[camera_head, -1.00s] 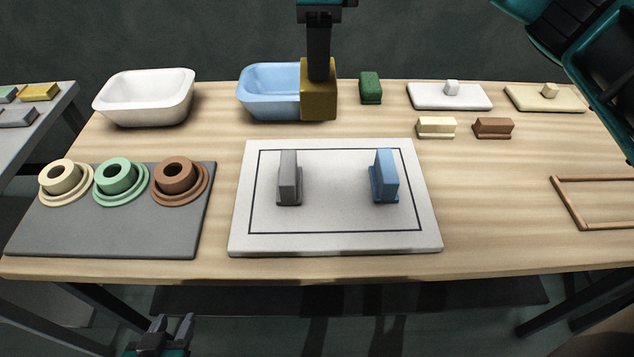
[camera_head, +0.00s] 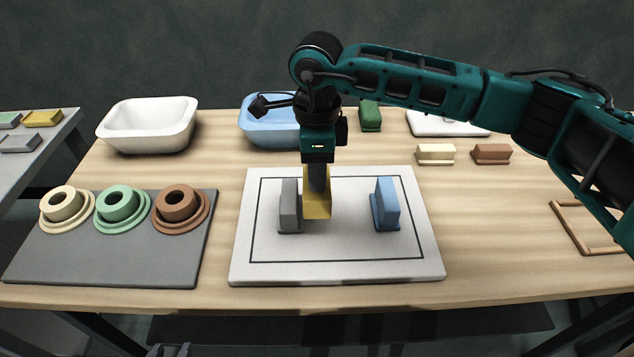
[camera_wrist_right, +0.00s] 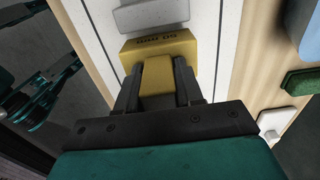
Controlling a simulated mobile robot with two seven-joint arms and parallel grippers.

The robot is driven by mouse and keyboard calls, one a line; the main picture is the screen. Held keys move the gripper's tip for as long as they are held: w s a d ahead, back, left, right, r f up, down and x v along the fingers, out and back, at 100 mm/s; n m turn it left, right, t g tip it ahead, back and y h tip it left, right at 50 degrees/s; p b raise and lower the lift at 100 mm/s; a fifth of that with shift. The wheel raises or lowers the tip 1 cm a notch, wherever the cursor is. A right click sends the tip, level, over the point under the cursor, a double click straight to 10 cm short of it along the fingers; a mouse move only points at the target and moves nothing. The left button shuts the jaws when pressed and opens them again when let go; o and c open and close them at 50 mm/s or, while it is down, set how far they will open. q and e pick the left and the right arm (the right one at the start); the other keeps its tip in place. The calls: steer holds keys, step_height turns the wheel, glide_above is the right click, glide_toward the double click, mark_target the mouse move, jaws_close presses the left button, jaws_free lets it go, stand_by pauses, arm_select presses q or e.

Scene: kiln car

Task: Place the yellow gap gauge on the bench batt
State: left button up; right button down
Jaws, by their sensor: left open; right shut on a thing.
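The yellow gap gauge (camera_head: 317,206) is held upright in my right gripper (camera_head: 318,184), over the white bench batt (camera_head: 340,272) with its dark outline. In the head view it stands just right of the grey block (camera_head: 290,208); I cannot tell whether they touch, or whether the gauge touches the batt. A blue block (camera_head: 386,205) stands on the batt further right. In the right wrist view the fingers (camera_wrist_right: 158,88) close on the gauge (camera_wrist_right: 170,48), with a grey block (camera_wrist_right: 155,14) beyond. My left gripper (camera_head: 169,351) shows only its open tips at the bottom edge.
A grey slab (camera_head: 105,255) with three ringed pieces lies left of the batt. A white basin (camera_head: 148,127) and a blue basin (camera_head: 262,128) stand behind, with a green block (camera_head: 370,116). Cream (camera_head: 436,153) and brown (camera_head: 492,153) blocks lie at back right.

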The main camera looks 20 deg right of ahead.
step_height(320, 180, down, 4)
steer(key=shift+f, duration=0.1)
steer(key=shift+f, duration=0.15)
steer(key=c, duration=0.7)
jaws_free()
steer(key=shift+r, duration=0.35)
step_height(320, 180, up, 12)
steer(key=shift+f, duration=0.1)
